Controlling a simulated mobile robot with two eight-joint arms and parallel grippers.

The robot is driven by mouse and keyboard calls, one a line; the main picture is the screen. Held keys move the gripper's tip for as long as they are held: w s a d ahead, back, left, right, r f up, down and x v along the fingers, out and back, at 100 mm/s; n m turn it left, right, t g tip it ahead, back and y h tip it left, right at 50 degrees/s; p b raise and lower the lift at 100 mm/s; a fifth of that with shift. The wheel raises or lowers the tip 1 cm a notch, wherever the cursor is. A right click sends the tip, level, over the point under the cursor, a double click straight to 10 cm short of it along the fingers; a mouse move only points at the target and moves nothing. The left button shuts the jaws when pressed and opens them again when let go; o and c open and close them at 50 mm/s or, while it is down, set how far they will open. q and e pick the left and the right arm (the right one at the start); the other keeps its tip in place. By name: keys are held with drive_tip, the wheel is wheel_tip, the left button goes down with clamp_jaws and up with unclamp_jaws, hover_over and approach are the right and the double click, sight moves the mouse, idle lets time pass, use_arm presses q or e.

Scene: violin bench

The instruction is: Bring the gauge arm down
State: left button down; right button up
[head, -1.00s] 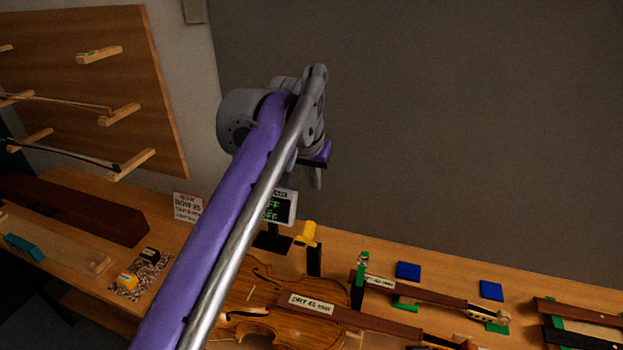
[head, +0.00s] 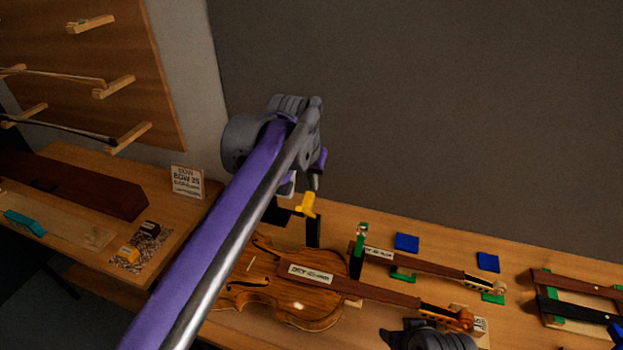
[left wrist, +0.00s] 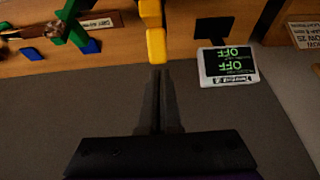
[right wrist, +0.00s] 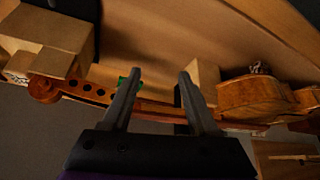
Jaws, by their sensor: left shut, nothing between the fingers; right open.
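The yellow gauge arm (head: 307,205) stands up at the top of a black post (head: 313,232) behind the violin (head: 300,308). It also shows in the left wrist view (left wrist: 155,42). My left gripper (left wrist: 160,75) is shut and empty, with its tips just short of the yellow piece; I cannot tell whether they touch. In the head view my left arm hides part of the bench. The gauge display (left wrist: 228,66) reads OFF on two lines. My right gripper (right wrist: 159,75) is open, over the scroll and neck (right wrist: 75,92) of a violin, with nothing held.
More necks and blue pads (head: 407,242) lie to the right. A sign (head: 187,181) stands at left. Wooden blocks (right wrist: 55,35) flank the right gripper.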

use_arm(q)
drive_tip(key=shift+s, duration=0.2)
use_arm(e)
drive_tip(key=shift+s+f, duration=0.1)
drive_tip(key=shift+f, duration=0.05)
use_arm(q)
drive_tip(key=shift+s+a+f+t, duration=0.1)
drive_tip(key=shift+s+a+t, duration=0.05)
drive_tip(key=shift+s+t, duration=0.2)
use_arm(e)
drive_tip(key=shift+s+f, duration=0.1)
